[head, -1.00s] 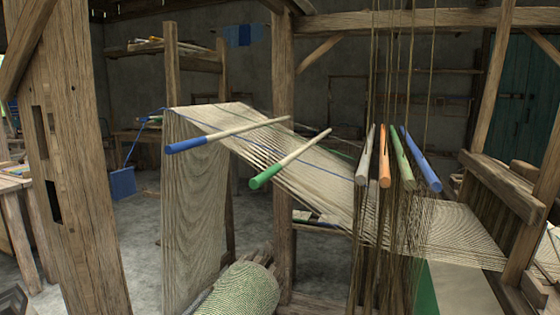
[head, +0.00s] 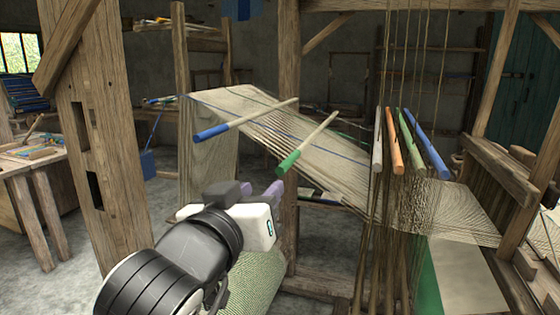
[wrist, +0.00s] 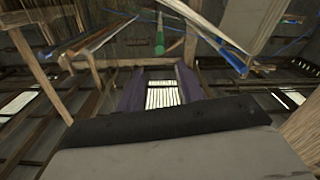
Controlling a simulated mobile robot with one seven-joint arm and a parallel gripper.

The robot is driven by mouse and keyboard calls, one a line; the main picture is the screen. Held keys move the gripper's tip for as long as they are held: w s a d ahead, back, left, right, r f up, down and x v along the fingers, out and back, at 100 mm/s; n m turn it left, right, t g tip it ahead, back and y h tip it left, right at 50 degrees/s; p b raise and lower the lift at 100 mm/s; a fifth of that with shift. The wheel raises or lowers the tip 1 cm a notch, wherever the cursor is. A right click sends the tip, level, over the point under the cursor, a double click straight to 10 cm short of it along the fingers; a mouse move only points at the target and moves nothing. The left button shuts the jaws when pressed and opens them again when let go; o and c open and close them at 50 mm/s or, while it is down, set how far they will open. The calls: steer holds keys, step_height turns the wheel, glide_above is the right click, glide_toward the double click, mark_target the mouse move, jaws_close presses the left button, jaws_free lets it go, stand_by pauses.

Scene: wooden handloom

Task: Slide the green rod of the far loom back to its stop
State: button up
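A pale rod with a green end (head: 289,162) lies across the sloping warp of the loom, beside a pale rod with a blue end (head: 212,132). Another green rod (head: 412,142) stands in the row at the heddles on the right; I cannot tell from the frames which rod belongs to the far loom. My gripper (head: 262,190) is below and left of the first green end, apart from it. In the wrist view my gripper (wrist: 160,76) has its two purple fingers spread with nothing between them. A green rod end (wrist: 160,46) shows beyond the fingers there.
White (head: 377,152), orange (head: 395,145) and blue (head: 430,145) rods flank the green one at the heddles. A thick wooden post (head: 100,130) stands left of my arm. A rolled green cloth (head: 258,285) lies beneath my arm.

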steer(key=p, duration=0.6)
glide_toward(285, 160)
steer(key=shift+x, duration=1)
steer(key=x, duration=0.8)
steer(key=shift+w+d+f+p, duration=0.1)
steer(key=shift+d+f+p, duration=0.05)
steer(key=shift+f+p, duration=0.2)
jaws_close()
